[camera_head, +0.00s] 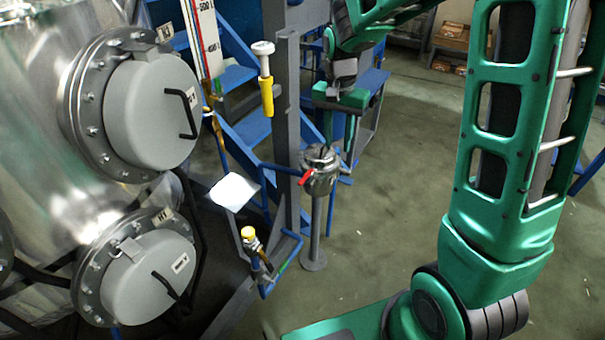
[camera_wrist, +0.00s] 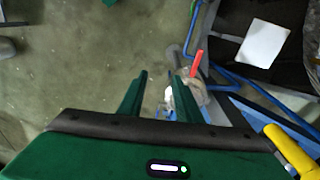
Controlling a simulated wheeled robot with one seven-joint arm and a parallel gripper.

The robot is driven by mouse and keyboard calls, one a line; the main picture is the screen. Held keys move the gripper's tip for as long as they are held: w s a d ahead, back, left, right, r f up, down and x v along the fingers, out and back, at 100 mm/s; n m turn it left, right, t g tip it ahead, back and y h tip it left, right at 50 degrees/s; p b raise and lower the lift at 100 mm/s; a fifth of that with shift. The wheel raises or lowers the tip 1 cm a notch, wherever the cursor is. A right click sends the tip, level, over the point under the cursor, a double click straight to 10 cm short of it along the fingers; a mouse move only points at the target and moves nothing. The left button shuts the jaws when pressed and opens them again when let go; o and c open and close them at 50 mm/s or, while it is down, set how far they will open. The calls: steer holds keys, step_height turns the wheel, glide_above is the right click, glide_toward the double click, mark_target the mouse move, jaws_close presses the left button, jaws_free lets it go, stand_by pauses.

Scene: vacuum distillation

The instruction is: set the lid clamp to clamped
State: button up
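A small silver lidded pot (camera_head: 320,172) stands on a grey post in the middle of the head view. A red lever (camera_head: 306,177), which looks like the lid clamp, sticks out on its left side. In the wrist view the red lever (camera_wrist: 196,64) points up beside the pot (camera_wrist: 192,92), partly hidden by a finger. My gripper (camera_head: 339,145) points down over the pot, its fingers apart. In the wrist view my gripper (camera_wrist: 160,76) is open and nothing shows between the fingertips. The lever lies just right of the right finger there; I see no clear contact.
A yellow-handled lever (camera_head: 267,97) stands left of my gripper and shows close by in the wrist view (camera_wrist: 290,150). Blue steps and pipes (camera_head: 240,135) lie behind. A large steel tank (camera_head: 40,110) fills the left. Open floor (camera_head: 400,200) lies right of the post.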

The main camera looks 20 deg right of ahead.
glide_toward(303, 179)
steer(key=shift+m+y, duration=0.3)
steer(key=shift+m, duration=0.1)
steer(key=f, duration=0.7)
steer(key=shift+d+f, duration=0.25)
steer(key=shift+c, duration=0.3)
jaws_close()
